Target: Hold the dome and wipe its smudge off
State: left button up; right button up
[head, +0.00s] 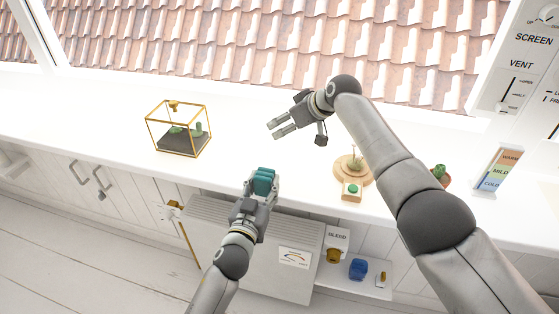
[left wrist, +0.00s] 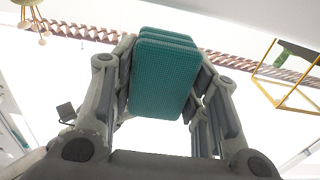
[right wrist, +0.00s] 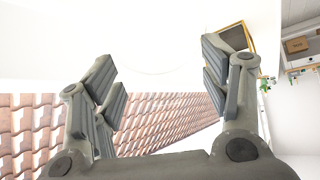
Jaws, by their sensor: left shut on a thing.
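My left gripper (head: 262,192) is shut on a teal ribbed pad (head: 264,178), held near the front edge of the white sill. The pad (left wrist: 165,75) fills the space between the fingers in the left wrist view. My right gripper (head: 275,130) is above the sill, its fingers apart (right wrist: 160,85). No solid thing shows between them; a faint curved line crosses there in the right wrist view. A round wooden base (head: 347,177) with a small upright piece stands right of the right gripper. I cannot clearly make out the clear dome or any smudge.
A gold-framed glass case (head: 180,149) with small cacti stands on the left of the sill. A wooden block with a green top (head: 351,191) sits before the round base. A potted cactus (head: 439,175) and colour-banded card (head: 497,170) are right. The sill's middle is clear.

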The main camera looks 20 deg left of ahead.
jog(key=shift+r, duration=0.1)
jog(key=shift+v, duration=0.8)
jog(key=v, duration=1)
pick_arm(q)
jog(key=shift+d, duration=0.1)
pick_arm(e)
jog(key=shift+s+d, duration=0.1)
